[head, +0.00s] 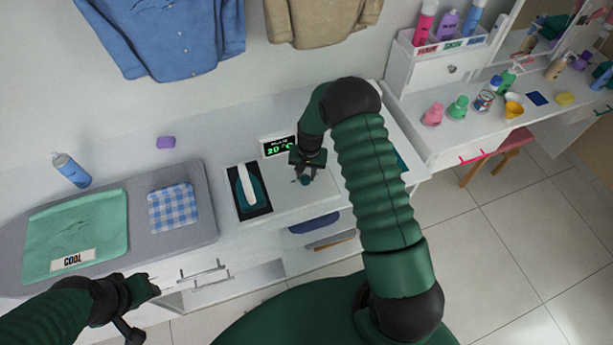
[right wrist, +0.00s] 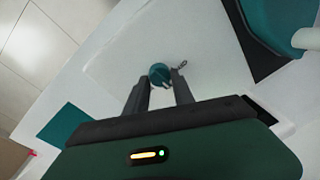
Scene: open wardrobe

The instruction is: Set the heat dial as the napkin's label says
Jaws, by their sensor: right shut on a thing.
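The green napkin (head: 85,225) lies on the grey ironing board at the left, with a white label reading COOL (head: 72,262). A small display (head: 279,147) reads 20 °C in green. The teal round heat dial (right wrist: 160,74) sits on the white top, in front of the display. My right gripper (head: 306,177) is at the dial, shut on it, with one finger on each side in the right wrist view (right wrist: 160,88). It hides part of the dial in the head view. My left gripper (head: 150,285) is in front of the board, away from the napkin; its opening is unclear.
A teal iron (head: 246,190) stands on a dark rest left of the dial. Shirts hang above.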

